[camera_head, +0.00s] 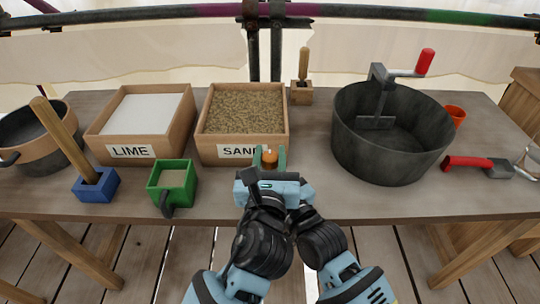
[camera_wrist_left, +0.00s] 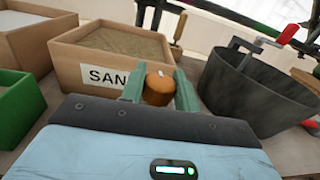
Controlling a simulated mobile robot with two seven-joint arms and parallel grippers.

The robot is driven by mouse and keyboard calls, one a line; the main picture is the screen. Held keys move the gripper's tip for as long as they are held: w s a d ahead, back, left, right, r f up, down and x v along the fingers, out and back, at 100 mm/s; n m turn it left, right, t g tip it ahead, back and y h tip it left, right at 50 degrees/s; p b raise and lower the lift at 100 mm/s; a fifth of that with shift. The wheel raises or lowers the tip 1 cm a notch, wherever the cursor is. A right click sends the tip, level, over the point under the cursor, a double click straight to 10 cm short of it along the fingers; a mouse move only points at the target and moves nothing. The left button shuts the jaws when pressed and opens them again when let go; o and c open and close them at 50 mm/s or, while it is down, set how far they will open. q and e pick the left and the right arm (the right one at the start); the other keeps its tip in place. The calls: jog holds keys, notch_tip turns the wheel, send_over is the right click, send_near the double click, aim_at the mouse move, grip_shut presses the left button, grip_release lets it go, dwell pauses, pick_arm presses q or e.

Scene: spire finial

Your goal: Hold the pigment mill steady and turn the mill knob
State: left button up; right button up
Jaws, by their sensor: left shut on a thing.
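The pigment mill (camera_head: 269,159), a small brown round body, is between the green fingers of my left gripper (camera_head: 269,156), which is shut on it. It stands in front of the sand box near the table's front edge. In the left wrist view the mill (camera_wrist_left: 159,88) shows an orange-brown top with a small pale piece on it. The mill knob cannot be made out clearly, and the lower part is hidden by my gripper. My right arm comes up close beside the left wrist in the head view; its fingers cannot be made out.
Behind the mill is the sand box (camera_head: 242,147), with the lime box (camera_head: 130,152) to its left. A green cup (camera_head: 172,187) and blue block (camera_head: 96,187) stand left. A large grey tub (camera_head: 390,155) and red-handled tool (camera_head: 466,162) are right. The table front between mill and tub is clear.

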pick_arm(q)
jog(key=shift+a+m+h, duration=0.1)
jog(key=shift+m+h, duration=0.3)
jog(key=shift+h, duration=0.2)
jog(key=m+g+h, duration=0.1)
jog(key=m+h, duration=0.1)
jog(key=h, duration=0.2)
jog(key=shift+m, duration=0.4)
jog(key=m+g+h, duration=0.1)
jog(key=m+h, duration=0.1)
jog(key=h, duration=0.1)
jog(key=m+g+h, duration=0.2)
jog(key=shift+w+g+h, duration=0.1)
jog(key=shift+g+h, duration=0.2)
jog(key=shift+h, duration=0.1)
jog(key=m+g+h, duration=0.4)
jog(key=g, duration=0.1)
jog(key=shift+r+m+g, duration=0.1)
jog(key=shift+m+g, duration=0.2)
jog(key=shift+m+g+h, duration=0.9)
jog(key=shift+m+g, duration=0.8)
jog(key=shift+g, duration=1.1)
jog(key=o, duration=1)
jog(key=shift+c, duration=0.2)
